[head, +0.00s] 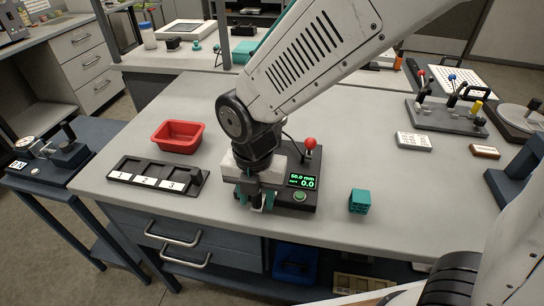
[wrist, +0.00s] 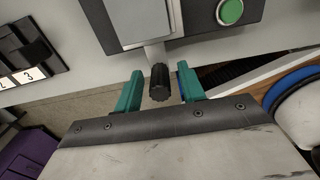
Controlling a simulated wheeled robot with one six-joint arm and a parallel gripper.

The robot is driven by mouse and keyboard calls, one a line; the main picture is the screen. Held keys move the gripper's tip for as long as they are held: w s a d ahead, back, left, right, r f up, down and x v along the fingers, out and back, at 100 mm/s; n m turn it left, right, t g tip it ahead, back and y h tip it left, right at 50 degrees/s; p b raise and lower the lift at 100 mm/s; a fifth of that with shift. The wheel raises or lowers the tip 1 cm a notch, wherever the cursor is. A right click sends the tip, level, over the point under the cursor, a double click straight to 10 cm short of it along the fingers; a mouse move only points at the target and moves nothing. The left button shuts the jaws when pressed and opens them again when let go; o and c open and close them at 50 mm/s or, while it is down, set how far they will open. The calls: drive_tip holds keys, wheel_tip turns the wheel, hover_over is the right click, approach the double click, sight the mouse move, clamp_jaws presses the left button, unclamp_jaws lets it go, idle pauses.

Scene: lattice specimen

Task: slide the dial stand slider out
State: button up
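My gripper (head: 256,200) is at the front of a black device with a green-lit display (head: 301,181) near the table's front edge. In the wrist view its two teal fingers (wrist: 160,90) are open. A black ribbed knob (wrist: 159,82) on a short pale rod stands between them, with a gap on each side. The rod leads to a light grey block (wrist: 142,20) on the device. A small dial gauge on a dark stand (head: 62,150) is on the left side table. The pictures do not settle which part is the dial stand slider.
A teal cube (head: 359,201) lies right of the device. A red lever knob (head: 310,143) rises behind it. A numbered black rack (head: 157,178) and a red tray (head: 178,136) are to the left. Drawers hang below the table front.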

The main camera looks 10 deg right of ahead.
drive_tip(key=shift+r, duration=0.1)
drive_tip(key=shift+r, duration=2.7)
